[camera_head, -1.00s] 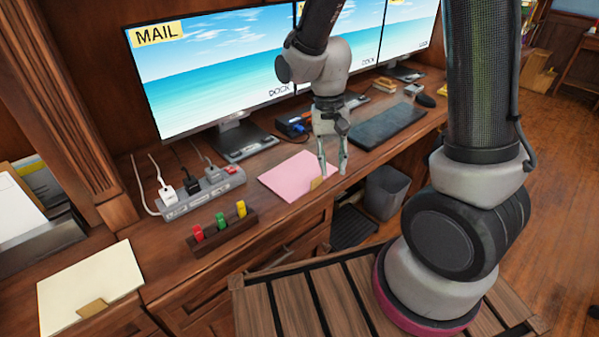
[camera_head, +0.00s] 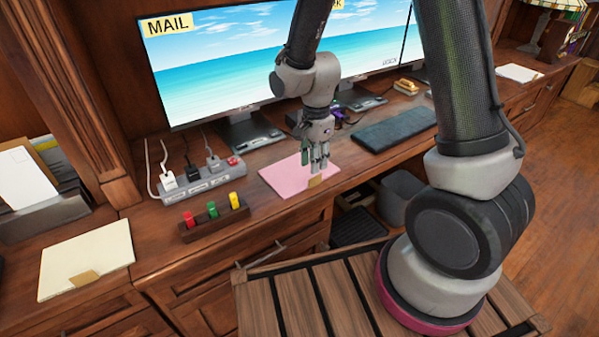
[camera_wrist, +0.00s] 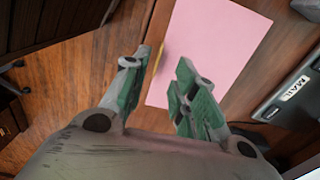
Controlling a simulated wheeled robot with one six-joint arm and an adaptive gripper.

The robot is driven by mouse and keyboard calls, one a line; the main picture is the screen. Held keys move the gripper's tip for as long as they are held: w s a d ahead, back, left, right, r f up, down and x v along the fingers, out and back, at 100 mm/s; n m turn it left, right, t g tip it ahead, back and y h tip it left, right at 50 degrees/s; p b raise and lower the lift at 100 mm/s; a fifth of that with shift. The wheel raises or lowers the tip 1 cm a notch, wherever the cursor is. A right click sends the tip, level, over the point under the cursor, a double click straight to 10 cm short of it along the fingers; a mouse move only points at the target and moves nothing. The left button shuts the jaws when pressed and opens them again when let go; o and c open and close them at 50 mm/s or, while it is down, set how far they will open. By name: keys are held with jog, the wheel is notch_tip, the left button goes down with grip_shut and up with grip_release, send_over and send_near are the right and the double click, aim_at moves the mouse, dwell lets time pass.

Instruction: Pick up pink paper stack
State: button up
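The pink paper stack (camera_head: 287,177) lies flat on the wood desk, below the left monitor, with a small tan tab (camera_head: 315,181) at its front edge. In the wrist view the pink paper stack (camera_wrist: 208,50) fills the upper middle. My gripper (camera_head: 318,167) points down over the right part of the stack. In the wrist view my gripper (camera_wrist: 158,82) has its two green-padded fingers apart with nothing between them. One finger overlaps the paper in that view; I cannot tell whether it touches. The arm hides a little of the stack's right side.
A power strip (camera_head: 203,182) with plugs and a wood holder (camera_head: 213,222) with coloured pieces stand left of the stack. A keyboard (camera_head: 394,129) lies to the right. Monitors (camera_head: 221,65) stand behind. A cream paper stack (camera_head: 86,258) lies at far left.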

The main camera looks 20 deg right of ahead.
aim_at(315, 177)
jog(key=f, duration=0.6)
jog(key=shift+d+f, duration=0.25)
jog(key=shift+f, duration=0.1)
grip_shut()
